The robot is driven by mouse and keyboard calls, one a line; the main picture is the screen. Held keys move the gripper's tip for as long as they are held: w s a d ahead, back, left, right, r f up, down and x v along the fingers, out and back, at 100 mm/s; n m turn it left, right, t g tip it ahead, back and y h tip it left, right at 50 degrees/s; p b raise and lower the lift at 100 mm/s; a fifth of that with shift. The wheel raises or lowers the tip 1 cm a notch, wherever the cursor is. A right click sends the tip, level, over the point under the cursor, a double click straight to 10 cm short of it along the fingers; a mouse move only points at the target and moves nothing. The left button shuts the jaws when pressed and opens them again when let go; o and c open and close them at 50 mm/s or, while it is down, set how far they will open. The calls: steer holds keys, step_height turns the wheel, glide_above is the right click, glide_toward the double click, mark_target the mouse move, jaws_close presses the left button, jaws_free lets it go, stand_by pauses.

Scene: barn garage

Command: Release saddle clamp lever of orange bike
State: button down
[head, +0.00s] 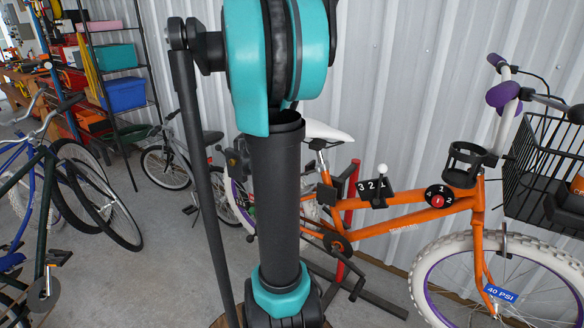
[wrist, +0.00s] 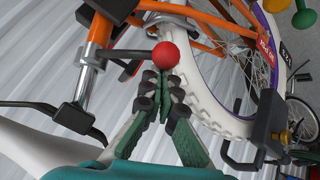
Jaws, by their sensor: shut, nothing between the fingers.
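The orange bike (head: 405,222) stands against the wall in the head view, with its white saddle (head: 328,132) just right of my arm. In the wrist view the white saddle (wrist: 28,140) is at lower left, and the silver seat post (wrist: 100,38) runs to a collar at the orange frame (wrist: 92,80). A dark lever with a red ball knob (wrist: 165,54) sticks out from the collar. My gripper (wrist: 165,76) is shut and empty, its green fingertips just below the red ball; I cannot tell whether they touch it. My gripper is hidden in the head view.
The white rear tyre (wrist: 205,100) lies close beside my fingers in the wrist view. A red stand (head: 350,200) supports the bike area. The corrugated wall (head: 400,80) is behind. Other bikes (head: 65,190) and a shelf with a blue bin (head: 123,93) are at left.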

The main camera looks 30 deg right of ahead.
steer(key=n, duration=0.1)
steer(key=s+t+y, duration=0.1)
steer(key=s+n, duration=0.1)
steer(key=shift+s+a+r+n+y, duration=0.1)
steer(key=shift+a+r+n+y, duration=0.2)
steer(key=shift+a+y, duration=0.1)
steer(key=shift+s+r+n+t+y, duration=0.2)
steer(key=shift+s+r+n+y, duration=0.2)
steer(key=shift+s, duration=0.45)
steer(key=shift+s+r+n+t+y, duration=0.2)
steer(key=shift+s+n+y, duration=0.2)
steer(key=shift+s, duration=0.5)
steer(key=shift+s+r+n+t+y, duration=0.25)
steer(key=shift+s+n, duration=0.25)
steer(key=shift+s, duration=0.45)
